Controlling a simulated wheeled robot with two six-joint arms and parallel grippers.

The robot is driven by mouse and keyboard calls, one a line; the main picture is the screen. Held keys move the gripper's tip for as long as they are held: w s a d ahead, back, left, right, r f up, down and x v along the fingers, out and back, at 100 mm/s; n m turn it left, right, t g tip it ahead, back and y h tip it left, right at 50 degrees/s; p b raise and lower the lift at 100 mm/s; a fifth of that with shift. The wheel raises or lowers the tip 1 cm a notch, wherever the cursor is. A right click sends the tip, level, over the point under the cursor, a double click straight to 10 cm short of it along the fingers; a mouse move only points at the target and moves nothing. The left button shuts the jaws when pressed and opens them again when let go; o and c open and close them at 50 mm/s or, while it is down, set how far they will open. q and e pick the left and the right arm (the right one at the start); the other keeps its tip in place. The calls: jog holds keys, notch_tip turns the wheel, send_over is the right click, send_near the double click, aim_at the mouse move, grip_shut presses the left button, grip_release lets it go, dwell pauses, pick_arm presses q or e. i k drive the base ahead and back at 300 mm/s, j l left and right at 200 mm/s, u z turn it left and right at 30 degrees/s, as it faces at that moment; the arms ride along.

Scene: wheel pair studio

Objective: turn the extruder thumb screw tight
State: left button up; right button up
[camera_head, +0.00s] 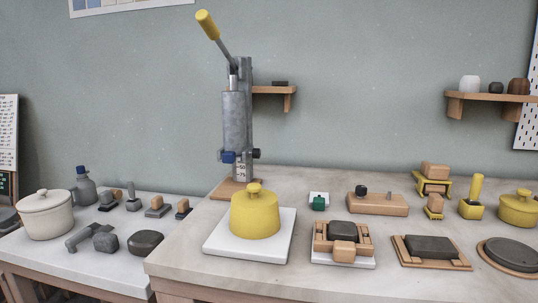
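The extruder (236,118) stands upright at the back left of the main table, a grey metal barrel on a post with a wooden base (226,189). Its lever with a yellow grip (207,24) tilts up to the left. A blue knob (228,157) sits at the barrel's lower end, and a small dark knob (257,153) sticks out to the right at the same height. I cannot tell which knob is the thumb screw, or how tight it is. Neither of my grippers is in view.
A yellow lidded pot (255,213) on a white slab (220,243) stands in front of the extruder. Wooden and dark blocks (431,247) fill the table's right. A lower side table (120,270) at left holds a white pot (46,215) and small items. A wall shelf (275,90) is behind.

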aim_at(257, 152)
jog(key=z, duration=1.35)
jog(key=k+l+z, duration=0.15)
jog(key=k, duration=0.4)
